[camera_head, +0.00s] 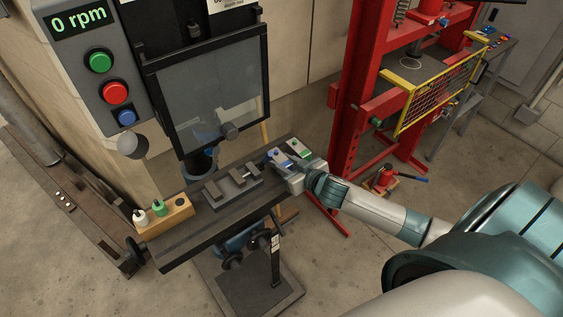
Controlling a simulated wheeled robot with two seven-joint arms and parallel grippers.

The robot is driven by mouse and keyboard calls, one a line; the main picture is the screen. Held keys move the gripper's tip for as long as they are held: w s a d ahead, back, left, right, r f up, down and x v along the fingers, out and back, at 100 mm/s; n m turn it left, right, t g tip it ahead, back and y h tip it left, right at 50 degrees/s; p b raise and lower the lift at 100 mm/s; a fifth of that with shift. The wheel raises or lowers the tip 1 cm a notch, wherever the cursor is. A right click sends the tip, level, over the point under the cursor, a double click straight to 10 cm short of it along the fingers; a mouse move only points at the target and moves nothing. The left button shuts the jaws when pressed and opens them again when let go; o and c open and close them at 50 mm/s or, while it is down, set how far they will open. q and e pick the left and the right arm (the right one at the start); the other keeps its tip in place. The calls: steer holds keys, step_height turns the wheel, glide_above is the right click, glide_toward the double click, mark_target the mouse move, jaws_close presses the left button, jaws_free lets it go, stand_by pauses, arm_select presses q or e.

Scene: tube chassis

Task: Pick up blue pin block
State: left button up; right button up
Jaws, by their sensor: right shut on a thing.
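A small blue pin block (272,153) lies at the right end of the dark drill-press table (192,244). A similar block with a green top (305,154) lies just right of it. My right gripper (287,170) reaches in from the right over these blocks. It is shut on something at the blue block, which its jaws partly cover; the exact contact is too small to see. My left gripper is not in view.
A grey vise (232,186) sits mid-table. A wooden holder (178,213) with small bottles stands at the left end. A clear guard (210,95) hangs above the table. A red press frame (352,90) stands behind right.

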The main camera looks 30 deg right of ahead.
mark_target(283, 161)
steer(key=shift+r, duration=0.15)
steer(key=shift+r+b, duration=0.3)
steer(key=shift+r, duration=0.45)
step_height(283, 161, up, 2)
steer(key=shift+r+b, duration=0.25)
steer(key=shift+b, duration=0.2)
steer(key=s+d+r+b, duration=0.3)
steer(key=s+d+r, duration=0.4)
steer(key=d, duration=0.2)
steer(key=shift+d, duration=0.2)
steer(key=shift+f, duration=0.1)
